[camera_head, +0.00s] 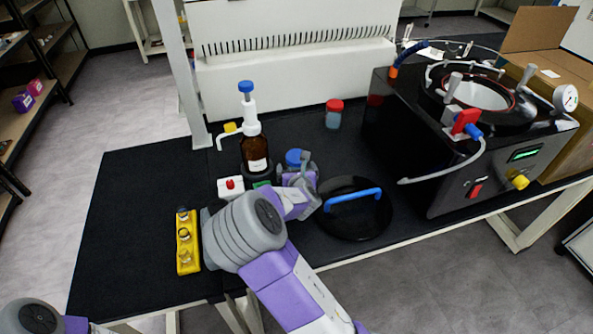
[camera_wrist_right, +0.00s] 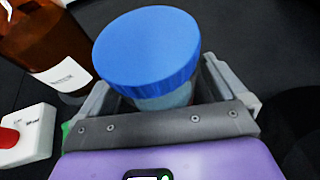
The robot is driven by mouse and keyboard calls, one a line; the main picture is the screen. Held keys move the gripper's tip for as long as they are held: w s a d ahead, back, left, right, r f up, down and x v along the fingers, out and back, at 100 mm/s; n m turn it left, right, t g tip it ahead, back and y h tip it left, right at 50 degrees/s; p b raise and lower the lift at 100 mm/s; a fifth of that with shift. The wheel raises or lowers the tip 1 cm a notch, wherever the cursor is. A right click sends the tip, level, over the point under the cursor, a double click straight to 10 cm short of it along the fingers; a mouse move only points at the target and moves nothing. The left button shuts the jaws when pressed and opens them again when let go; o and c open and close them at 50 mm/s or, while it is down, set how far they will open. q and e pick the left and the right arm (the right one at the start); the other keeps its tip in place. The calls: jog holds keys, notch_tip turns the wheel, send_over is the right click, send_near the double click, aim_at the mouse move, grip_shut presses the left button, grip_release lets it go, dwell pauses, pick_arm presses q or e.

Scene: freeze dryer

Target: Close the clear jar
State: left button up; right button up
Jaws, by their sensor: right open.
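A clear jar (camera_wrist_right: 165,98) with a blue screw lid (camera_wrist_right: 148,48) stands upright in the right wrist view. The lid sits on top of the jar; I cannot tell how tightly. In the head view the blue lid (camera_head: 294,157) shows just behind my right gripper (camera_head: 299,168), and the jar's body is mostly hidden. My right gripper (camera_wrist_right: 158,90) is open, with one finger on each side of the jar below the lid. I cannot tell whether the fingers touch the glass. My left gripper is outside the view; only part of that arm shows at the lower left.
A brown bottle (camera_head: 255,150) and a white box with a red button (camera_head: 231,187) stand close left. A black disc with a blue handle (camera_head: 355,225) lies right. A red-lidded jar (camera_head: 334,116), freeze dryer (camera_head: 430,150) and yellow rack (camera_head: 187,255) are also on the table.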

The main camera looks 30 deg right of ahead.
aim_at(297, 155)
jog(key=shift+c, duration=0.5)
jog(key=c, duration=1.2)
notch_tip(297, 155, up, 10)
jog(key=p, duration=0.4)
jog(key=shift+c, duration=0.2)
jog(key=o, duration=0.8)
jog(key=c, duration=1.1)
jog(key=s+a+n+y, duration=0.1)
jog(key=a+y, duration=0.1)
jog(key=a, duration=0.4)
jog(key=s+a+n+t+y+p, duration=0.1)
jog(key=a+n, duration=0.1)
jog(key=a, duration=0.3)
jog(key=s+a+r+n+y, duration=0.1)
jog(key=a+n+y, duration=0.1)
jog(key=a, duration=0.4)
jog(key=shift+s+a+y, duration=0.3)
jog(key=shift+s, duration=0.05)
